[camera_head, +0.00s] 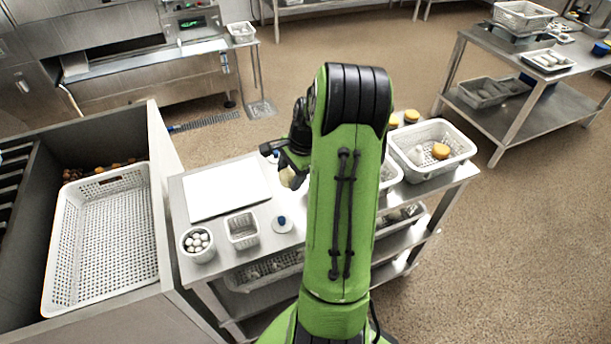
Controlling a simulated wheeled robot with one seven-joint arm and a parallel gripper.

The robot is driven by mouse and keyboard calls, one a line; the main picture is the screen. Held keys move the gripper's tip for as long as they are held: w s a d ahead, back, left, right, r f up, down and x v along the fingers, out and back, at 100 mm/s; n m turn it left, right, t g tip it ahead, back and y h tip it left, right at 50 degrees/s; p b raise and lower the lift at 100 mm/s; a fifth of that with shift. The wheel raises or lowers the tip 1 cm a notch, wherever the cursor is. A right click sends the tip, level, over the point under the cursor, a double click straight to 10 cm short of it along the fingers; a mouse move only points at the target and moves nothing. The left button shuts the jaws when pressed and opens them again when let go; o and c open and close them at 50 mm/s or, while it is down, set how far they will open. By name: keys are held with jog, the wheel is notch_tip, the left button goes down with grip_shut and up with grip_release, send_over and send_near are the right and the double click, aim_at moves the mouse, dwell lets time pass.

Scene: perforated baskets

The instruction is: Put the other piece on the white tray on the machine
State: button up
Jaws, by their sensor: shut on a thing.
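My gripper (287,168) is at the left side of my green arm, above the metal table. It is shut on a small pale beige piece (291,178), which is partly hidden by the fingers and the arm. A flat white tray (226,190) lies on the table just left of my gripper, and its top looks bare. A large grey open-topped machine or bin (160,150) stands left of the table. A big white perforated basket (105,235) sits inside it and looks empty, with small brown pieces (95,172) behind its far rim.
A round tub (197,258) of white balls, a small basket (242,243) and blue-topped items (282,223) stand on the table's front part. A white basket (455,160) holding pale and orange pieces is at the right. My arm hides the table's middle.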

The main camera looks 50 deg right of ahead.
notch_tip(320, 180, down, 8)
jog(key=shift+f+b, duration=0.2)
jog(key=shift+b, duration=0.5)
jog(key=o, duration=1.2)
jog(key=shift+c, duration=0.2)
